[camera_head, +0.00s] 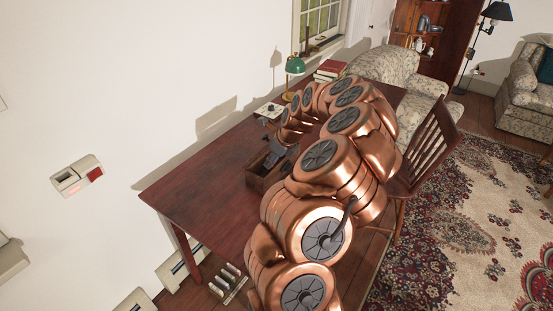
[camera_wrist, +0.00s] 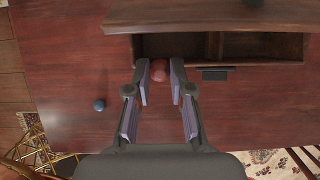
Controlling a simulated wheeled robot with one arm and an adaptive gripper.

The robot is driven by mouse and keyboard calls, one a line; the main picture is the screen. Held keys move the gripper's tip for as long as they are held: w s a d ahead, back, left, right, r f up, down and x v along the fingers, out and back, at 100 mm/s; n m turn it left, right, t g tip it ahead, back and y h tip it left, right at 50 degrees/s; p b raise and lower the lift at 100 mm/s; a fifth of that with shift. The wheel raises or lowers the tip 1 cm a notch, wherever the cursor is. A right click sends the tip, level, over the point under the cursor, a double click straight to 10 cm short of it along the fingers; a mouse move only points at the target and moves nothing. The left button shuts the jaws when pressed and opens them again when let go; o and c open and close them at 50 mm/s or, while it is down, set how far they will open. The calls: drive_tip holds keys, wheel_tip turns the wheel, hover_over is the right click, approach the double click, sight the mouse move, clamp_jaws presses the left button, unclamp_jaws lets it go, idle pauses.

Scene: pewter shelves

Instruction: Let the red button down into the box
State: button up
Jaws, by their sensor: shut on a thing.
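The red button (camera_wrist: 161,65), round and dull red, is between the tips of my gripper (camera_wrist: 161,78) in the wrist view. The gripper is shut on it. The fingers partly cover the button. The dark wooden box (camera_wrist: 290,62) is at the top of the wrist view, with an open hollow split by a divider. The button overlaps the near edge of its left part in the picture; I cannot tell its height above it. In the head view the box (camera_head: 256,184) stands on the table beneath my gripper (camera_head: 277,154), partly hidden by my arm; the button cannot be made out there.
A small blue ball (camera_wrist: 99,104) lies on the red-brown table (camera_wrist: 60,75), left of my gripper. A small dark block (camera_wrist: 215,74) is by the box's near edge. A green lamp (camera_head: 294,67) and books (camera_head: 330,70) stand at the table's far end. A wooden chair (camera_head: 428,150) is at right.

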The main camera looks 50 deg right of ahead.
drive_tip(key=shift+w+x, duration=0.15)
drive_tip(key=shift+x, duration=1.65)
drive_tip(key=shift+w+x, duration=0.15)
drive_tip(key=shift+x, duration=1.65)
drive_tip(key=shift+r, duration=0.15)
drive_tip(key=o, duration=0.8)
drive_tip(key=shift+r, duration=0.1)
drive_tip(key=v, duration=1.1)
drive_tip(key=shift+s+d+r, duration=0.1)
drive_tip(key=shift+s+r, duration=0.1)
drive_tip(key=shift+r, duration=0.15)
